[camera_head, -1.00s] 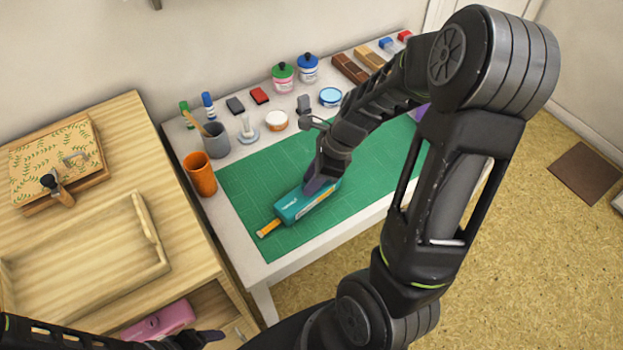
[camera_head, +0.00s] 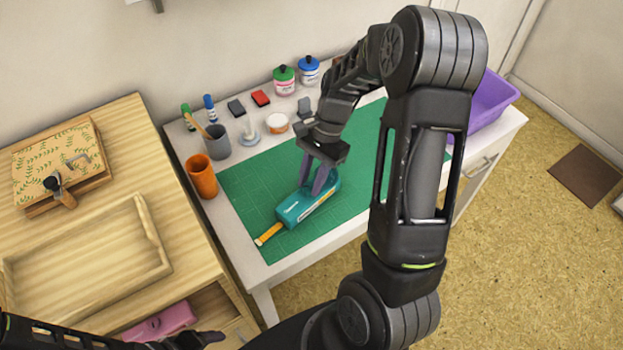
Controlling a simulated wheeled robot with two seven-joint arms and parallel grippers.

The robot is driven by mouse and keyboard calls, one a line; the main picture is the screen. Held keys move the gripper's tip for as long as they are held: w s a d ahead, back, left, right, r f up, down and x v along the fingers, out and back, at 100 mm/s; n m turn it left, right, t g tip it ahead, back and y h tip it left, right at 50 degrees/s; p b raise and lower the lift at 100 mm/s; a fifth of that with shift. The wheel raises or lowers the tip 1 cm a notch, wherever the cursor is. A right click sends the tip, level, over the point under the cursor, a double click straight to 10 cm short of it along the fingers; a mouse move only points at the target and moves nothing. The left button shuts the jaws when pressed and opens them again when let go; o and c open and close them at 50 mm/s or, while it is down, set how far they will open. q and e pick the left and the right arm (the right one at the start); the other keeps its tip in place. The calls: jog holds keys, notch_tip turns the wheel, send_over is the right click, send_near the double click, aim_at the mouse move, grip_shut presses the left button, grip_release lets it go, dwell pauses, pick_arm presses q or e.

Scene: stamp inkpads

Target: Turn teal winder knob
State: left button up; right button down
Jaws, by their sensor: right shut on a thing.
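The teal winder (camera_head: 306,206) lies on the green cutting mat (camera_head: 258,180), with a yellow-orange strip (camera_head: 268,235) coming out of its lower left end. My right gripper (camera_head: 318,190) points down at the winder's upper right end. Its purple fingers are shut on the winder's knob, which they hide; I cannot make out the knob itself. The winder rests on the mat. My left gripper (camera_head: 208,338) shows only in part at the bottom left edge, away from the winder, and its jaws cannot be read.
An orange cup (camera_head: 202,176), a grey cup (camera_head: 216,143), a white jar (camera_head: 277,123) and ink bottles (camera_head: 284,79) stand along the white table's left and back. A purple bin (camera_head: 490,100) is at the right. A wooden tray (camera_head: 90,262) sits on the left cabinet. The mat's left part is clear.

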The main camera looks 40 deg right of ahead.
jog(key=shift+w+n+g, duration=0.1)
jog(key=shift+n+g, duration=0.4)
jog(key=shift+n, duration=0.8)
jog(key=c, duration=1.4)
grip_release()
jog(key=v, duration=0.7)
jog(key=shift+w+r+b, duration=0.1)
jog(key=shift+r+b, duration=0.2)
jog(key=shift+r, duration=0.1)
